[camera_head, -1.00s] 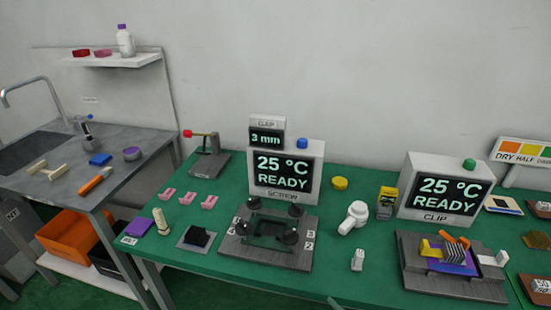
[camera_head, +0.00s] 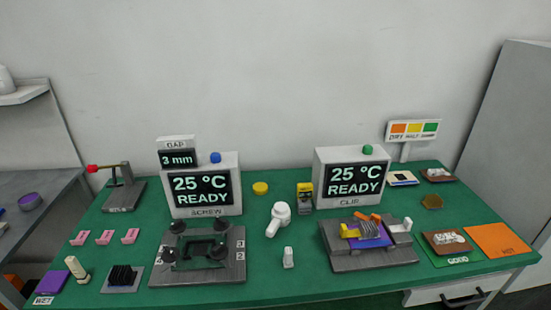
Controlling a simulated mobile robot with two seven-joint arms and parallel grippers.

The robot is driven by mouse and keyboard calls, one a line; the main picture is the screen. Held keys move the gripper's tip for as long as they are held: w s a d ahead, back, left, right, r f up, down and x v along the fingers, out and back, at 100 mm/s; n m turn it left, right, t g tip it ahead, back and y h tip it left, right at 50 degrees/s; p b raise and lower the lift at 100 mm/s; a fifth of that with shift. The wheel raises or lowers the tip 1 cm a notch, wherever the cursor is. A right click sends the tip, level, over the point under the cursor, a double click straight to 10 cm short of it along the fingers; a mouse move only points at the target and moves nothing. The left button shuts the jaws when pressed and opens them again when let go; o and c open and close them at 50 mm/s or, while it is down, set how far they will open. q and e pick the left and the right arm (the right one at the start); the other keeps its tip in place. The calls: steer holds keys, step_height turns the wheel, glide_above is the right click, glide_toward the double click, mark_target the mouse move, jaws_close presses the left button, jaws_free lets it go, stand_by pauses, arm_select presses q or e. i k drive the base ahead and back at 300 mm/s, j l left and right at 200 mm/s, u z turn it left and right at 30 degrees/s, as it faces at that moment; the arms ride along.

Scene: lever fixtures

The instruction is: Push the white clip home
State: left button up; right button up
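The white clip (camera_head: 401,227) is a small pale block at the right side of the dark grey clip fixture (camera_head: 375,262). It stands beside a purple-blue piece (camera_head: 371,240), and I cannot tell whether it touches that piece. A yellow clip (camera_head: 349,232) is at the left of this piece, and an orange clip (camera_head: 368,219) is at its back. Behind the fixture stands the clip display (camera_head: 353,202), reading 25 °C READY. Neither of my grippers shows in the head view.
The screw fixture (camera_head: 238,268) stands left of the clip fixture on the green table (camera_head: 330,283). A white tool (camera_head: 279,217) and a small white piece (camera_head: 288,257) lie between them. A GOOD mat (camera_head: 455,259) and orange HOT mat (camera_head: 497,241) are at the right.

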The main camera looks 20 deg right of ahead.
mark_target(408, 223)
steer(key=z, duration=1.2)
